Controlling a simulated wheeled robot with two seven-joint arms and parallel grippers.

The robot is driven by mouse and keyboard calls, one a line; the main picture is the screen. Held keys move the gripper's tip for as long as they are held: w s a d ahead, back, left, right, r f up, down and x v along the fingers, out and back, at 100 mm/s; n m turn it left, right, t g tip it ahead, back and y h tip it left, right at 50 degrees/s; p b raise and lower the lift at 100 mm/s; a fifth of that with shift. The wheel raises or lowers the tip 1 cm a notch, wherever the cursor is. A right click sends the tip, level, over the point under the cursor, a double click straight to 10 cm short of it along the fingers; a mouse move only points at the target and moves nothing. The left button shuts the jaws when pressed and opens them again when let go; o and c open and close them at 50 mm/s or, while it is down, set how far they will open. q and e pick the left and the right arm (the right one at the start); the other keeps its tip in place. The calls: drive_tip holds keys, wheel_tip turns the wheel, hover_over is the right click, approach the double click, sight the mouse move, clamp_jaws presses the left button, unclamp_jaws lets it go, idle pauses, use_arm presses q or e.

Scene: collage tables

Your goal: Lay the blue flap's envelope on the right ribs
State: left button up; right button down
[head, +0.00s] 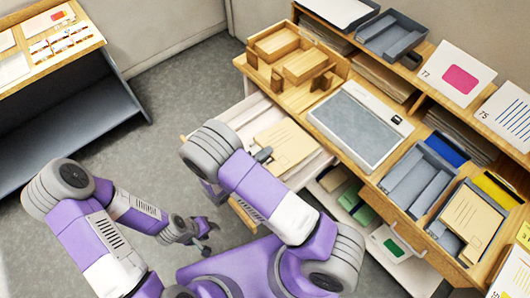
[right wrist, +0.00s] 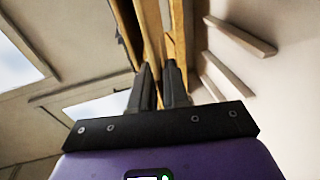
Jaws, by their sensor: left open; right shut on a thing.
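A blue flap (head: 446,149) stands at the back of a grey tray (head: 408,184) on the right table; no envelope shows in that tray. A tan envelope (head: 468,222) lies in the tray beside it, by a yellow flap (head: 494,189). Tan envelopes (head: 284,145) also lie in the open white drawer. I cannot pick out the right ribs for sure. My right gripper (right wrist: 160,82) is shut on what looks like a wooden edge (right wrist: 178,40), probably the drawer front; my forearm hides most of this in the head view. My left gripper (head: 206,232) is open and empty above the floor.
A wooden organiser (head: 295,62) and a flat grey-topped box (head: 358,125) stand on the table. A card with blue stripes (head: 508,115) and one with a pink square (head: 459,77) lean behind. Green items sit in a lower drawer (head: 386,245). Another shelf (head: 62,125) stands left, with open floor between.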

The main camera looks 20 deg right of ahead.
drive_tip(key=d+f+b, duration=0.1)
drive_tip(key=f+b, duration=0.2)
drive_tip(key=d+f+b, duration=0.1)
drive_tip(key=f+b, duration=0.2)
drive_tip(key=f, duration=0.1)
drive_tip(key=w+d+f+b, duration=0.1)
drive_tip(key=d+f+b, duration=0.1)
drive_tip(key=f+b, duration=0.1)
drive_tip(key=shift+d+f+b, duration=0.1)
drive_tip(key=shift+f+b, duration=0.3)
drive_tip(key=shift+b, duration=0.15)
drive_tip(key=shift+w+d+f, duration=0.35)
drive_tip(key=shift+d+f, duration=0.1)
drive_tip(key=shift+d, duration=0.3)
drive_tip(key=c, duration=1)
unclamp_jaws()
drive_tip(key=shift+c, duration=0.2)
drive_tip(key=p+v, duration=0.1)
drive_tip(key=v, duration=0.6)
drive_tip(key=shift+s+a+p, duration=0.1)
drive_tip(key=shift+a+p, duration=0.15)
drive_tip(key=shift+p, duration=0.05)
